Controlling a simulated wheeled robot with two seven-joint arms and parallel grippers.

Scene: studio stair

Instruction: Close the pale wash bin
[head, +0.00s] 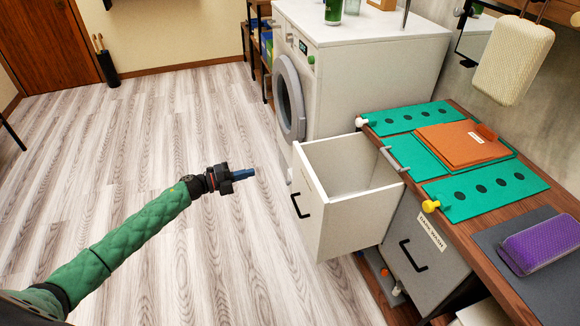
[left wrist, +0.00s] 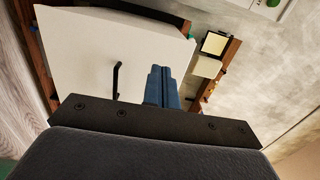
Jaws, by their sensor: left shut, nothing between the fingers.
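The pale wash bin (head: 333,225) is a white open-topped drawer pulled out from the cabinet, and its inside looks empty. Its front panel carries a black handle (head: 299,206) and faces left. My left gripper (head: 248,174) is shut and empty, apart from the bin, to the left of its front. In the left wrist view the white front panel (left wrist: 80,55) and its black handle (left wrist: 116,80) show beyond the shut blue fingers (left wrist: 162,86). My right gripper is not in view.
A grey bin labelled dark wash (head: 420,255) sits beside the pale bin, under a wooden counter with green panels (head: 405,155). A white washing machine (head: 350,75) stands behind. The wood floor (head: 150,130) on the left is clear.

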